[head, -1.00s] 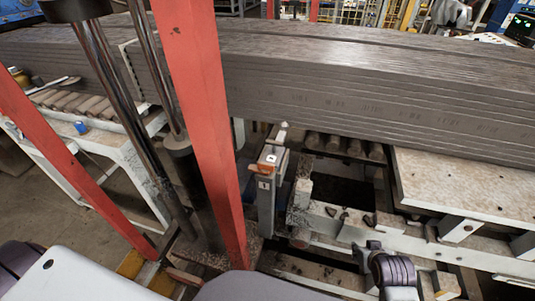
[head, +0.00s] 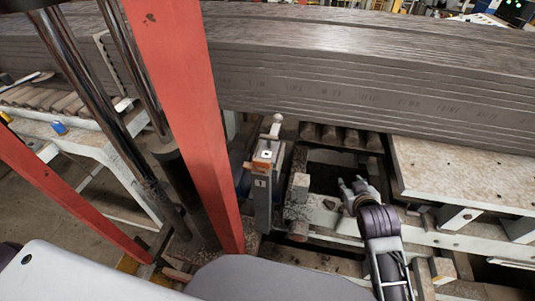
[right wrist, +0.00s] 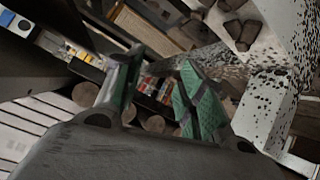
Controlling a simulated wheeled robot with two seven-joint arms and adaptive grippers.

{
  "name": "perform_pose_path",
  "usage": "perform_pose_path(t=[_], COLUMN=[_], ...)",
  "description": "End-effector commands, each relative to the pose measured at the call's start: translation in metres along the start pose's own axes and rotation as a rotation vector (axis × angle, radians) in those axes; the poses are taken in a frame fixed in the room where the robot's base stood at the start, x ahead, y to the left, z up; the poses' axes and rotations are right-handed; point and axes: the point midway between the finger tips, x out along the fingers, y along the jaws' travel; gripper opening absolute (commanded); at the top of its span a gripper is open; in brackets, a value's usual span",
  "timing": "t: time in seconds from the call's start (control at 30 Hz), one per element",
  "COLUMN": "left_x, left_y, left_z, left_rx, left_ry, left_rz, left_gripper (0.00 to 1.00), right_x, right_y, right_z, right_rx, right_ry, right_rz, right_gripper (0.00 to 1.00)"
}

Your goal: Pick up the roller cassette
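No part is plainly marked as the roller cassette. An upright grey unit (head: 263,205) with an orange and white top and a small label stands at the middle of the head view, beside the red post. A row of brown rollers (head: 342,136) lies under the edge of the stack. Which of these is the cassette, I cannot tell. My right gripper (head: 351,184) is to the right of the grey unit, apart from it, above the machine frame. In the right wrist view its green-padded fingers (right wrist: 157,88) are spread with nothing held between them. My left gripper is out of view.
A thick layered grey-brown stack (head: 370,80) spans the back. A red post (head: 185,120) and dark metal cylinders stand at left. A speckled pale plate (head: 465,172) lies at right. A grey block (head: 300,187) stands between the grey unit and my right gripper.

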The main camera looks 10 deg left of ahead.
Motion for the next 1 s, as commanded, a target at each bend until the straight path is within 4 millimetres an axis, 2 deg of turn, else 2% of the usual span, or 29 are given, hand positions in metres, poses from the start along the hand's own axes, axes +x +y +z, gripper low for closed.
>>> perform_pose_path(t=[0.17,0.47,0.7,1.0], left_x=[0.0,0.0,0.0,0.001], left_y=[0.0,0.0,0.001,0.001], left_z=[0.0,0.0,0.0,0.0], left_rx=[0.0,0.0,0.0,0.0], left_ry=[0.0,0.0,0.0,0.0], left_rz=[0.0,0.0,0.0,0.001], left_gripper=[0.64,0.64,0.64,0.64], right_x=[0.004,-0.006,-0.033,-0.085], right_y=[-0.002,-0.014,-0.034,-0.072], right_z=[-0.05,-0.164,-0.248,-0.336], right_rx=[-0.05,-0.181,-0.302,-0.471], right_ry=[0.135,0.455,0.714,1.037], right_rz=[0.023,0.078,0.118,0.161], right_gripper=[0.39,0.39,0.39,0.39])
